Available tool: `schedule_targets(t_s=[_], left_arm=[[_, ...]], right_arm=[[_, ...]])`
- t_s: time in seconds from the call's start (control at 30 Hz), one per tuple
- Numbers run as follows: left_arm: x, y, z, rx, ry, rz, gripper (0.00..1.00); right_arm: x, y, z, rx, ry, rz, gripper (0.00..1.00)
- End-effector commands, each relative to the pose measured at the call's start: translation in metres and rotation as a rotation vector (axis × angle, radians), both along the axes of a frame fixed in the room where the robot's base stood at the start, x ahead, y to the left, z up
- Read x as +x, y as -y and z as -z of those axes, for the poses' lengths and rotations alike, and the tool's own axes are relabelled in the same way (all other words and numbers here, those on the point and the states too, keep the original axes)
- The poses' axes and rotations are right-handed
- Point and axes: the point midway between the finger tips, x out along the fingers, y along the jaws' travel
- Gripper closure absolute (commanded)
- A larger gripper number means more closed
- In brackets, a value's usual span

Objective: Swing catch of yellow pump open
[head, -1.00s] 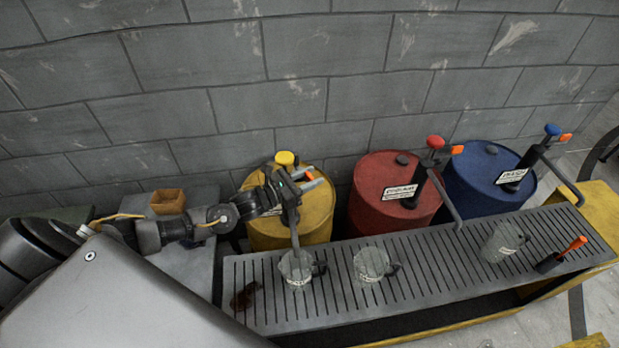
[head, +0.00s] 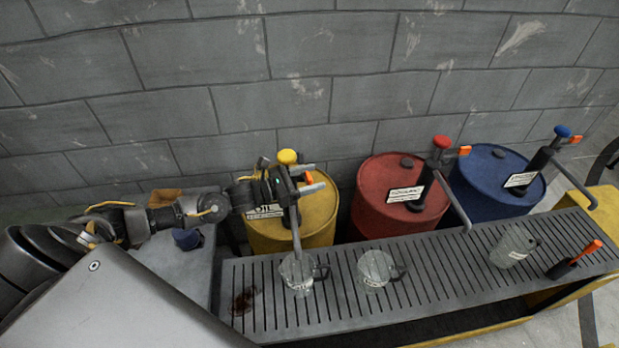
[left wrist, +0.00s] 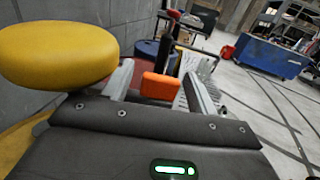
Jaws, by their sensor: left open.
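The yellow pump's round yellow knob (head: 287,157) stands above the yellow drum (head: 318,215), and fills the upper left of the left wrist view (left wrist: 55,55). Its orange catch (head: 308,179) shows just right of my gripper body. My left gripper (head: 314,179) is open at the pump head, its pale fingers pointing right. In the left wrist view the catch (left wrist: 160,86) lies between the two fingers, with no clear contact. My gripper hides much of the pump body; its spout reaches down to a clear jug (head: 297,272). My right gripper is not in view.
Red (head: 395,195) and blue (head: 493,180) drums with similar pumps stand to the right. Other clear jugs (head: 375,268) (head: 512,245) and an orange-handled tool (head: 575,260) rest on the slatted grey rack (head: 440,270). A block wall (head: 300,80) is close behind.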

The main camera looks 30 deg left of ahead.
Motion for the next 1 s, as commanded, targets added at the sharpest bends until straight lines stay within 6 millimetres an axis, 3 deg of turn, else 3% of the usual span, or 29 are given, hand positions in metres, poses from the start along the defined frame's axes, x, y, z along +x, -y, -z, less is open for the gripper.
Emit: schedule_targets(t_s=[0.23,0.7,1.0], left_arm=[[-0.011,-0.01,0.004,0.002,-0.002,-0.001,0.42],[-0.074,-0.063,0.003,0.003,-0.002,0.0,0.42],[-0.083,-0.07,0.0,-0.001,-0.001,0.001,0.42]], right_arm=[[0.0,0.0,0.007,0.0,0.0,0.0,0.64],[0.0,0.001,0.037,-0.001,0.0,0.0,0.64],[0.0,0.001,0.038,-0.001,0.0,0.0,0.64]])
